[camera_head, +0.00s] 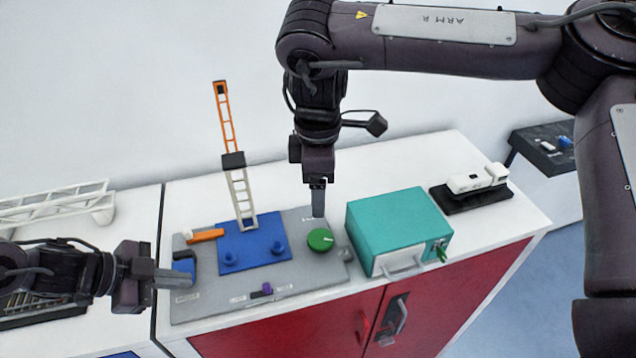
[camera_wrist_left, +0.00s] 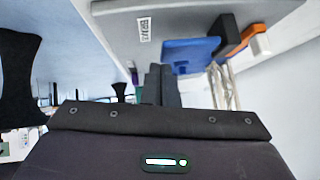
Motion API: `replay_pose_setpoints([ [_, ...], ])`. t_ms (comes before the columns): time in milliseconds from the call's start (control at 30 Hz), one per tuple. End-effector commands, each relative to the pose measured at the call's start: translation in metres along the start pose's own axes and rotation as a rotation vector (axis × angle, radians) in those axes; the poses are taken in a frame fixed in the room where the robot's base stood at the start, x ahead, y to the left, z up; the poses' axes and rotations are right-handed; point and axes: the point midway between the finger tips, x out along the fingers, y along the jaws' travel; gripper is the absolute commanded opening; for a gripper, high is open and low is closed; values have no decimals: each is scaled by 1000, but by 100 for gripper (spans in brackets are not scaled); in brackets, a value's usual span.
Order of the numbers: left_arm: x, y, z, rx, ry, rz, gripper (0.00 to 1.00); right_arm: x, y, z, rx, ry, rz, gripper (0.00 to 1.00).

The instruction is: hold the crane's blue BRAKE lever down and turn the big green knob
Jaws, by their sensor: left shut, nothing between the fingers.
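The blue BRAKE lever (camera_head: 185,265) stands at the left end of the grey control panel (camera_head: 208,306). My left gripper (camera_head: 188,279) is shut and empty, its fingertips at the lever in the head view and partly covering it; I cannot tell whether they touch. In the left wrist view the shut fingers (camera_wrist_left: 161,85) point toward the panel near the BRAKE label (camera_wrist_left: 145,29). The big green knob (camera_head: 320,239) sits at the panel's right side. My right gripper (camera_head: 318,214) points down just above and behind the knob; its jaw opening is not clear.
The crane mast (camera_head: 241,197) rises from a blue plate (camera_head: 250,257) between the grippers. An orange handle (camera_head: 206,235) and a purple lever (camera_head: 267,289) are on the panel. A teal box (camera_head: 400,225) stands right of the knob, with a white device (camera_head: 478,179) beyond.

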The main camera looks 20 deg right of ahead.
Motion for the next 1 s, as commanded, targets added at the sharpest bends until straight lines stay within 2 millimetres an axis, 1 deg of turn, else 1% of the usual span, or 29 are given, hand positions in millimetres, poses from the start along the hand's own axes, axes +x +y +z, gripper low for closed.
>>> replay_pose_setpoints([
  [167,-12,-6,-10,-1,0,-2,0,-15,0,0,0,0,0,71],
  [333,-36,-18,-27,-1,0,-5,0,-35,0,0,0,0,0,71],
  [400,-42,-19,-18,0,-3,-7,0,-17,0,0,0,-1,-1,71],
  [600,-81,-23,-17,0,-3,-7,0,2,0,0,0,0,0,71],
  [800,-115,-29,-18,-1,-2,-6,0,14,0,0,0,0,0,71],
  [900,-124,-30,-19,-1,-2,-5,0,17,0,0,0,0,0,71],
  [1000,-129,-30,-20,-2,-1,-2,0,17,0,0,0,0,0,71],
])
